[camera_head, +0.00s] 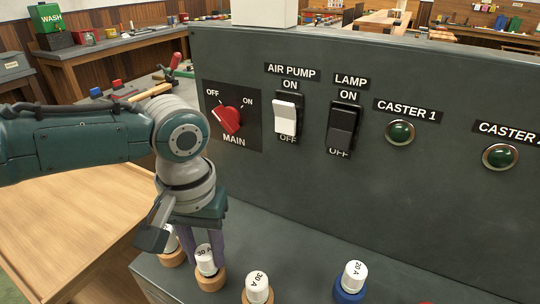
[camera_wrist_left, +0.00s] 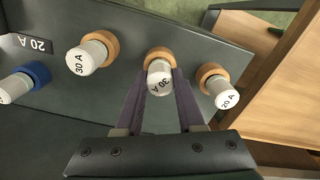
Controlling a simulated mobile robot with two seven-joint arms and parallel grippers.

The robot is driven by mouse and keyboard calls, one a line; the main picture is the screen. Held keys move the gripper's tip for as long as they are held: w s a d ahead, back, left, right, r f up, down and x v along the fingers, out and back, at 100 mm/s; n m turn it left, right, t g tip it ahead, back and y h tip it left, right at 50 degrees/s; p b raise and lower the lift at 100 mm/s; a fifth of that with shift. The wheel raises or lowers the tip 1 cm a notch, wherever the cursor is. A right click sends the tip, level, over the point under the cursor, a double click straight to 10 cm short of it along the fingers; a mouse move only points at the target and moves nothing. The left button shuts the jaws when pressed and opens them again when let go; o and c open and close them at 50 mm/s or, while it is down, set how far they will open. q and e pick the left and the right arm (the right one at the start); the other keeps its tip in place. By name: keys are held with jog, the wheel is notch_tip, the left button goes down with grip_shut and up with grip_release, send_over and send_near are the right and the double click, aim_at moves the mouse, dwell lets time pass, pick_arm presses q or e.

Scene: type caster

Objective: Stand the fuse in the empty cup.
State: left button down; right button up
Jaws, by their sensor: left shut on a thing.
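My left gripper (camera_head: 204,250) reaches down over the panel's lower ledge. It is shut on a white fuse marked 30 A (camera_head: 206,261), one dark finger on either side. The wrist view shows the same fuse (camera_wrist_left: 159,82) between the fingertips (camera_wrist_left: 160,76), at an orange cup (camera_wrist_left: 160,53); I cannot tell whether it is fully seated or slightly raised. Other white fuses stand in orange cups on both sides (camera_wrist_left: 226,99) (camera_wrist_left: 80,62). A 20 A fuse (camera_head: 354,273) stands in a blue cup (camera_head: 349,293). I see no clearly empty cup. My right gripper is out of view.
The dark upright panel (camera_head: 320,190) behind the ledge carries a red MAIN knob (camera_head: 228,119), a white AIR PUMP switch (camera_head: 286,117), a dark LAMP switch (camera_head: 342,129) and green CASTER lamps (camera_head: 400,132). A red thing (camera_head: 427,302) is cut off at the bottom edge. A wooden table (camera_head: 60,225) lies left.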

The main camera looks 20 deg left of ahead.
aim_at(206, 252)
pick_arm(q)
jog(key=shift+f, duration=0.15)
jog(key=shift+c, duration=2.2)
grip_release()
notch_tip(206, 252, up, 10)
jog(key=shift+p, duration=0.9)
jog(key=shift+d+f, duration=0.1)
